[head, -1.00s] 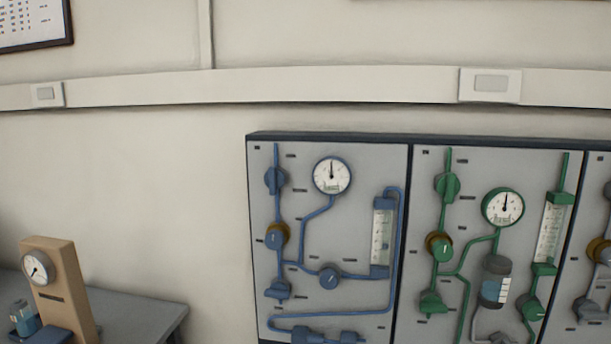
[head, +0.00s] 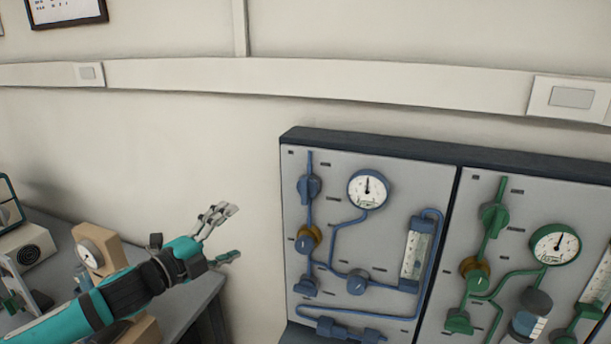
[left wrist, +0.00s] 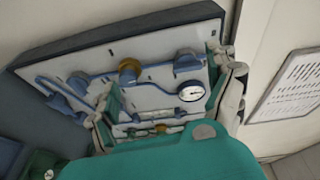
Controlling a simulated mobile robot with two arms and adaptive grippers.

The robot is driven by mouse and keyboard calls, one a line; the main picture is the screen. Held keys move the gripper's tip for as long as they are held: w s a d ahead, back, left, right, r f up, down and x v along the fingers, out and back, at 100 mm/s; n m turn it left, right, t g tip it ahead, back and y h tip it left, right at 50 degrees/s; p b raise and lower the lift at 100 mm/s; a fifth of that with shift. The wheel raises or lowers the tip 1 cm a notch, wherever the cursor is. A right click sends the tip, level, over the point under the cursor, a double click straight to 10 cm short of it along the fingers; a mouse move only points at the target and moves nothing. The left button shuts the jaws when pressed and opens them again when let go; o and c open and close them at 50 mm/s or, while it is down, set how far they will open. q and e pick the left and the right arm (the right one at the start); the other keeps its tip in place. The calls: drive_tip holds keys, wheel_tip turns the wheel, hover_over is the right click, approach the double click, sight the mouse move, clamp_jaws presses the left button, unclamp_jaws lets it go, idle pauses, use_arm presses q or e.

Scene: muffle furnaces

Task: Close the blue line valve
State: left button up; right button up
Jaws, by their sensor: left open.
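The blue line panel (head: 390,235) stands against the wall, right of centre in the head view. It carries a blue valve knob at the top left (head: 309,187), a blue knob with a brass collar (head: 307,240), another at lower left (head: 307,286) and a round one at lower middle (head: 357,282). My left gripper (head: 231,234) is open and empty, left of the panel and apart from it. In the left wrist view the panel shows between and beyond the fingers, with the brass-collared knob (left wrist: 130,70) and a gauge (left wrist: 191,92). My right gripper is out of view.
A green line panel (head: 500,250) adjoins the blue one on the right. A grey bench (head: 205,292) at lower left holds a tan gauge stand (head: 98,250) and other equipment. Bare wall lies between bench and panel.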

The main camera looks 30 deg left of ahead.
use_arm(q)
drive_tip(key=m+h, duration=0.2)
approach(302, 193)
drive_tip(key=w, duration=0.1)
drive_tip(key=w+b, duration=0.1)
drive_tip(key=w, duration=0.3)
drive_tip(key=shift+d+b, duration=0.35)
drive_tip(key=shift+w+r+p, duration=0.1)
drive_tip(key=shift+w+p, duration=0.35)
drive_tip(key=shift+w, duration=0.2)
drive_tip(key=shift+w+d+p, duration=0.1)
drive_tip(key=shift+w+p, duration=0.4)
drive_tip(key=shift+w, duration=0.25)
drive_tip(key=shift+w+d+p, duration=0.15)
drive_tip(key=shift+w+p, duration=0.3)
drive_tip(key=shift+w, duration=0.35)
drive_tip(key=shift+w+d+p, duration=0.25)
drive_tip(key=shift+w+p, duration=0.05)
drive_tip(key=shift+w, duration=0.45)
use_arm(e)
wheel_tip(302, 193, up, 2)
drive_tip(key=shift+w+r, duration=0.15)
use_arm(q)
drive_tip(key=shift+c, duration=0.4)
drive_tip(key=shift+f, duration=0.25)
drive_tip(key=c, duration=1.1)
